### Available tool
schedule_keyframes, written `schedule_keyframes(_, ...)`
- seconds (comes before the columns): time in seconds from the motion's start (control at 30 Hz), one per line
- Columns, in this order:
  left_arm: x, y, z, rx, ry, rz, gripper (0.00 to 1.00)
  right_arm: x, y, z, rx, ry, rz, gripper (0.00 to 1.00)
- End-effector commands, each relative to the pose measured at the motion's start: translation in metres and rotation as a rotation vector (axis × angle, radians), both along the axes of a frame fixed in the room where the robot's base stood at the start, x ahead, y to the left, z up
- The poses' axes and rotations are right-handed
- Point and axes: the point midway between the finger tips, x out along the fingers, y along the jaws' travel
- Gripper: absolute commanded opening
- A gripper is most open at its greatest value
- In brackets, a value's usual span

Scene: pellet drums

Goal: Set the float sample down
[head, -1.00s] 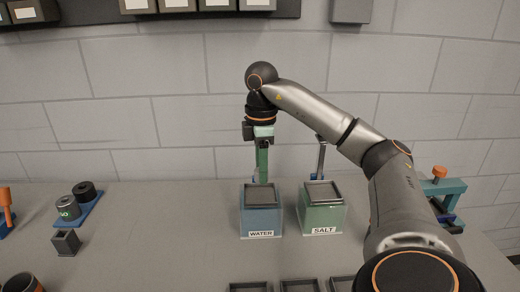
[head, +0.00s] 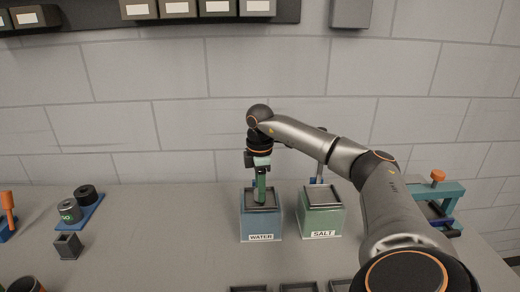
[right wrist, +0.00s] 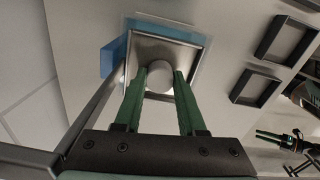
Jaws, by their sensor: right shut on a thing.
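The float sample (right wrist: 160,73), a small pale round piece, sits between the green fingers of my right gripper (right wrist: 157,80) in the right wrist view. My right gripper is shut on it. In the head view my right gripper (head: 260,199) points straight down over the blue WATER tank (head: 261,227), with its fingertips at the tank's square, dark-rimmed top. The sample is too small and hidden to make out there. I cannot tell whether it touches the surface beneath. A small gripper with green fingers, likely my left (right wrist: 270,135), shows at the right wrist view's edge; its opening is unclear.
The green SALT tank (head: 321,217) stands close on the right. Empty square dark trays (head: 298,287) lie in front. A blue rack (head: 83,211) with dark cylinders and a small dark cup (head: 68,246) are at left. A teal stand (head: 437,190) is behind my right arm.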

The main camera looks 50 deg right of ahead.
Motion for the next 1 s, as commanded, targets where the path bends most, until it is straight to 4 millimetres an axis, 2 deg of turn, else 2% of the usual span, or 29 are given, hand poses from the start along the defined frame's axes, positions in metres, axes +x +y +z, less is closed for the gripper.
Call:
schedule_keyframes(0.17, 0.000, 0.000, -0.001, 0.000, 0.000, 0.000, 0.50, 0.000, 0.000, -0.004, 0.000, 0.000, 0.000, 0.00)
schedule_keyframes(0.2, 0.000, 0.000, -0.001, 0.000, 0.000, 0.000, 0.50, 0.000, 0.000, -0.003, 0.000, 0.000, 0.000, 0.44)
schedule_keyframes(0.43, 0.000, 0.000, -0.001, 0.000, 0.000, 0.000, 0.50, 0.000, 0.000, -0.003, 0.001, -0.001, 0.000, 0.69)
schedule_keyframes(0.77, 0.000, 0.000, 0.000, 0.000, 0.000, 0.000, 0.50, 0.001, 0.000, 0.003, 0.001, -0.002, 0.000, 0.69)
schedule_keyframes(0.87, 0.000, 0.000, -0.002, 0.000, 0.000, 0.000, 0.50, 0.001, 0.001, 0.014, 0.001, -0.005, 0.000, 0.69)
schedule_keyframes(1.0, 0.000, 0.000, -0.004, 0.000, 0.000, 0.000, 0.50, 0.002, 0.001, 0.044, 0.003, -0.008, 0.001, 0.69)
